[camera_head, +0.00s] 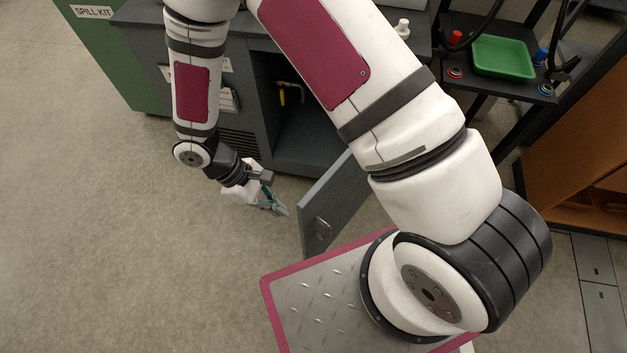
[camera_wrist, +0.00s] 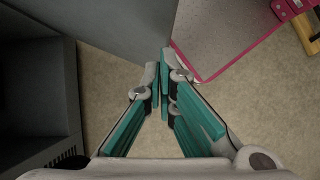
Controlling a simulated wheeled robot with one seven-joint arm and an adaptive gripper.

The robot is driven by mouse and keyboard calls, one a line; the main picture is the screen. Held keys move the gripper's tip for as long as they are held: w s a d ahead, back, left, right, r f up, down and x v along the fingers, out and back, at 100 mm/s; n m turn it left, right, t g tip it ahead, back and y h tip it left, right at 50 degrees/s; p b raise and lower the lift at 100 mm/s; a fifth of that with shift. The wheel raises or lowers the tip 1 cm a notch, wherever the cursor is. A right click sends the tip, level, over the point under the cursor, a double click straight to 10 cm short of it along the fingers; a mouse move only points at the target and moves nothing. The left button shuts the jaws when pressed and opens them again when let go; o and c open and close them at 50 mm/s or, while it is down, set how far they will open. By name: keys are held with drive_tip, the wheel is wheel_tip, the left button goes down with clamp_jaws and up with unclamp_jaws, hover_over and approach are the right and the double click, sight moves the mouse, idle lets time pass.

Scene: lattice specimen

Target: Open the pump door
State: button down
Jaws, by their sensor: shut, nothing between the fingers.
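The pump door (camera_head: 335,200) is a grey panel that stands swung out wide from the dark grey cabinet (camera_head: 225,70). A small metal latch plate shows on its face near the free end. The cabinet's opening (camera_head: 300,125) is uncovered, with a yellow pipe (camera_head: 290,87) inside. My gripper (camera_head: 281,209), with teal fingers, is shut and empty in front of the opening, left of the door. In the wrist view my fingertips (camera_wrist: 164,62) are close to the edge of the door (camera_wrist: 125,25). I cannot tell whether they touch it. My arm hides part of the door's hinge side.
A green spill kit cabinet (camera_head: 105,50) stands at the back left. A green tray (camera_head: 502,56) sits on a dark shelf at the back right, near an orange cabinet (camera_head: 570,140). My base with its pink rim is close to the door. The floor at left is clear.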

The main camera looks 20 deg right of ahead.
drive_tip(key=w+d+r+m+t+y+p, duration=0.2)
drive_tip(key=w+d+r+m+y, duration=0.25)
drive_tip(key=w+d+r, duration=0.35)
drive_tip(key=s+d+f+p, duration=0.1)
drive_tip(key=s+f, duration=0.3)
drive_tip(key=f, duration=0.5)
drive_tip(key=shift+s+d+f+h+p, duration=0.25)
drive_tip(key=shift+d+h+p, duration=0.1)
drive_tip(key=shift+d, duration=0.2)
